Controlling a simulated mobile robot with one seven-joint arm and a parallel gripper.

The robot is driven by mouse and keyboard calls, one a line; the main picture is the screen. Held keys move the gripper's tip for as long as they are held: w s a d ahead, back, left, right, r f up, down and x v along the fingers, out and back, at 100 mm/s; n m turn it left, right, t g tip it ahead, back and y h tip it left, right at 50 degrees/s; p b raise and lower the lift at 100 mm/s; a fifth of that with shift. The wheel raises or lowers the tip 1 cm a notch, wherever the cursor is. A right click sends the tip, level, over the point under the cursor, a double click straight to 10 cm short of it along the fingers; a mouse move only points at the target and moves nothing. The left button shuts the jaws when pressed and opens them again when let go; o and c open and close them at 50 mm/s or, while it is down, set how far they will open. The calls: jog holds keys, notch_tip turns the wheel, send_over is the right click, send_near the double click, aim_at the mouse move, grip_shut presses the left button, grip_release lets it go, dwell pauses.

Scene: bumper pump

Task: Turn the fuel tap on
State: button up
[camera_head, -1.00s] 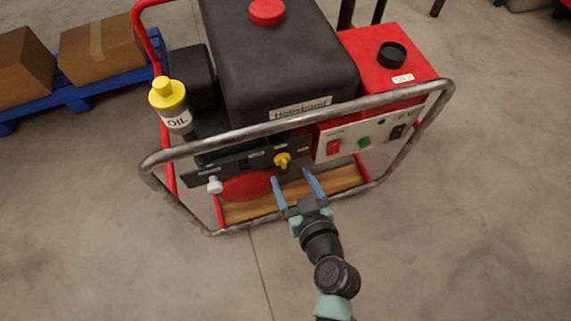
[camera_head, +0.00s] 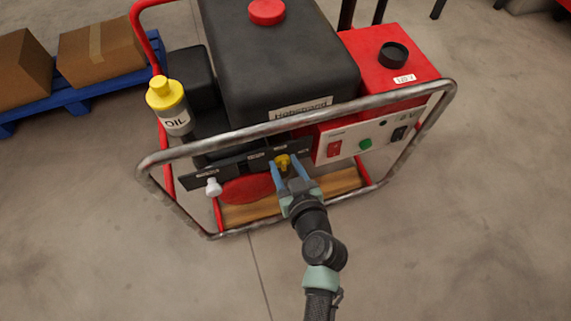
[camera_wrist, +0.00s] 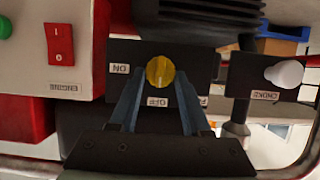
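The fuel tap is a small yellow knob (camera_head: 283,160) on the dark front panel of the generator, just under the front rail. In the wrist view the knob (camera_wrist: 160,71) shows a raised ridge running roughly up-down in the picture. An ON label (camera_wrist: 120,69) is left of it and an OFF label (camera_wrist: 158,102) is below it; the lettering is upside down. My gripper (camera_head: 283,162) is open, its blue fingers reaching to either side of the knob. In the wrist view the fingertips (camera_wrist: 159,76) flank the knob, with narrow gaps visible.
The metal frame rail (camera_head: 300,124) crosses above my gripper. A red engine switch (camera_wrist: 60,44) and a green button (camera_head: 365,144) are on the neighbouring panel. A yellow-capped oil bottle (camera_head: 170,105) stands at the left.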

grip_shut()
jog(key=shift+d+f+m+b, duration=0.1)
jog(key=shift+m+b, duration=0.2)
jog(key=m+y+b, duration=0.2)
jog(key=m, duration=0.2)
jog(key=f+m+y+b, duration=0.1)
jog(key=m+y, duration=0.2)
jog(key=m, duration=0.1)
jog(key=d+m+t+y+b, duration=0.1)
jog(key=m+y+b, duration=0.1)
jog(key=m, duration=0.2)
jog(key=shift+w+f+m+b, duration=0.15)
jog(key=shift+m+b, duration=0.15)
jog(key=shift+y, duration=0.3)
dwell(0.3)
jog(key=o, duration=0.8)
grip_release()
